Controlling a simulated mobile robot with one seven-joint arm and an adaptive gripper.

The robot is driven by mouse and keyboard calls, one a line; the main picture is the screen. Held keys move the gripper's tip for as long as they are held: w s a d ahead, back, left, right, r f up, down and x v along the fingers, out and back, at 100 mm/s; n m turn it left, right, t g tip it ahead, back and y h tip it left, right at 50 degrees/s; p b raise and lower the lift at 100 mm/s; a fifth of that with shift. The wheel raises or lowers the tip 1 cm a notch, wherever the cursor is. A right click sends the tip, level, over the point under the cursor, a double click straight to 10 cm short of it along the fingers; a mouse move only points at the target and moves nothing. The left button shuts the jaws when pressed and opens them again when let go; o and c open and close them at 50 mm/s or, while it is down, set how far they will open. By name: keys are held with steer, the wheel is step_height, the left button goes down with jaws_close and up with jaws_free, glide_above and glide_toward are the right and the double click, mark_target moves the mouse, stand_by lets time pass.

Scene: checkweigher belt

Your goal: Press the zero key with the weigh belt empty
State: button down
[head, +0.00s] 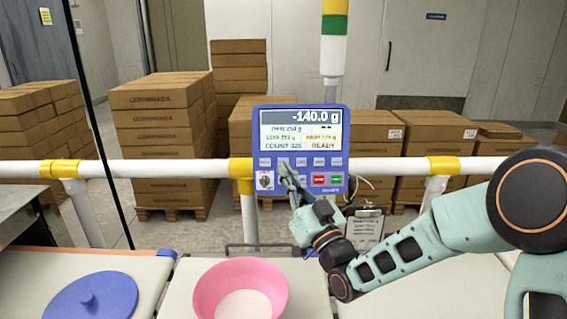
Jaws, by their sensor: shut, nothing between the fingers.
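The blue control panel (300,112) stands on a post behind the belt. Its display (315,117) reads -140.0 g, with COUNT and READY below. A row of grey keys (328,162) runs under the screen, with a red key (319,180) and a green key (335,180) lower down. My gripper (285,166) is shut and empty, its fingertips in front of the keys at the middle left. It hides some keys; I cannot tell whether it touches one or which is the zero key. The weigh belt (181,300) carries a pink bowl (240,290).
A blue lid (92,300) with a knob lies on the left belt. A white rail (150,168) with yellow joints crosses behind the belts. A clipboard (365,228) hangs below the panel at the right. Stacked cartons (155,130) stand beyond the rail.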

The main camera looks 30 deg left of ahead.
steer(key=w+a+f+b, duration=0.1)
steer(key=w+a+f, duration=0.1)
steer(key=w, duration=0.5)
steer(key=shift+a+f+b, duration=0.15)
steer(key=shift+a+b, duration=0.25)
steer(key=shift+a, duration=0.5)
steer(key=shift+w+a+f+b, duration=0.2)
steer(key=shift+w+b, duration=0.15)
steer(key=shift+b, duration=0.3)
steer(key=shift+w+a+f+b, duration=0.1)
steer(key=shift+w+a+b, duration=0.15)
steer(key=shift+b, duration=0.35)
stand_by(1.0)
steer(key=shift+d+r, duration=0.1)
steer(key=shift+s+d+r+b, duration=0.2)
steer(key=shift+s+d+b, duration=0.15)
steer(key=shift+s, duration=0.3)
steer(key=shift+s+d+r+b, duration=0.15)
steer(key=shift+s+d+r, duration=0.2)
steer(key=shift+s, duration=0.35)
steer(key=shift+s+d+r+b, duration=0.1)
steer(key=shift+s+d+b, duration=0.1)
steer(key=shift+s+d, duration=0.35)
steer(key=shift+s+d+r+b, duration=0.15)
steer(key=shift+s+d+r, duration=0.1)
steer(key=shift+s, duration=0.6)
